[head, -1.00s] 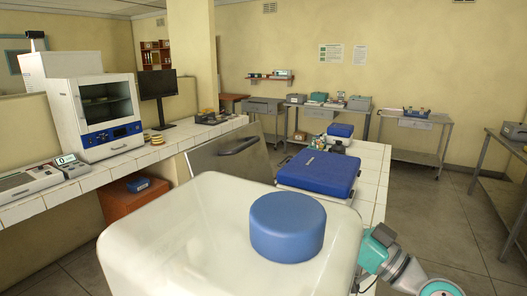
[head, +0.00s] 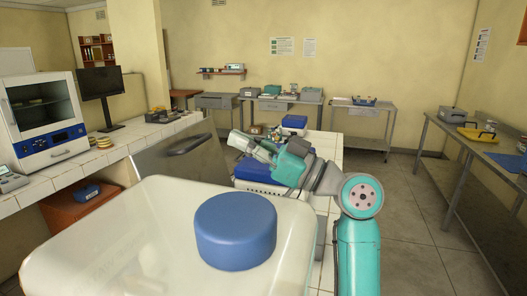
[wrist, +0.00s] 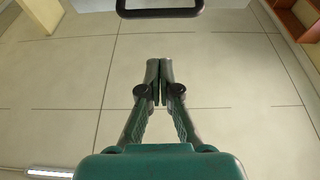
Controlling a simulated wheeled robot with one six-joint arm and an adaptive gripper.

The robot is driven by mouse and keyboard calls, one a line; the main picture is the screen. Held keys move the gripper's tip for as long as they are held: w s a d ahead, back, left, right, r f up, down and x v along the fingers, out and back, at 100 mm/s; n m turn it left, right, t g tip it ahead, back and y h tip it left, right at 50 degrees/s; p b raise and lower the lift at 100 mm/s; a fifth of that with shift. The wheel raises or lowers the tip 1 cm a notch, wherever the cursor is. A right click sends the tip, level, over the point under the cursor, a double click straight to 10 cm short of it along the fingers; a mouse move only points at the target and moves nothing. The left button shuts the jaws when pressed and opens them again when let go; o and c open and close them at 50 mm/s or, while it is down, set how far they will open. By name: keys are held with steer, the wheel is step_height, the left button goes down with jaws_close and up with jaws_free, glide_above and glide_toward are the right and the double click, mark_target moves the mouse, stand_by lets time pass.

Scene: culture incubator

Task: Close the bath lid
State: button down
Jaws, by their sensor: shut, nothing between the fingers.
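A grey metal panel (head: 165,168) with a dark bar handle (head: 190,144) stands raised beyond my white body in the head view; it looks like the bath lid, standing open. Its lower part is hidden by my body, and the bath itself cannot be made out. In the wrist view a dark handle (wrist: 160,12) crosses the top edge. My gripper (head: 236,140) is right of the panel, above the blue case, apart from the handle. In the wrist view my gripper (wrist: 160,64) is shut and empty, with floor behind it.
A blue case (head: 255,172) lies on the tiled bench under my arm. A white-and-blue cabinet (head: 42,116) and a monitor (head: 101,88) stand on the left counter. A metal table (head: 465,137) stands at right. Floor (head: 425,190) is clear between bench and table.

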steer(key=shift+w+a+f, duration=0.15)
steer(key=shift+w+a, duration=0.2)
steer(key=shift+a, duration=0.55)
steer(key=shift+w+a+f, duration=0.2)
steer(key=shift+w+a, duration=0.1)
steer(key=shift+a, duration=0.55)
steer(key=shift+w+a+f, duration=0.15)
steer(key=shift+w+a, duration=0.2)
steer(key=shift+a, duration=0.55)
steer(key=shift+a, duration=0.15)
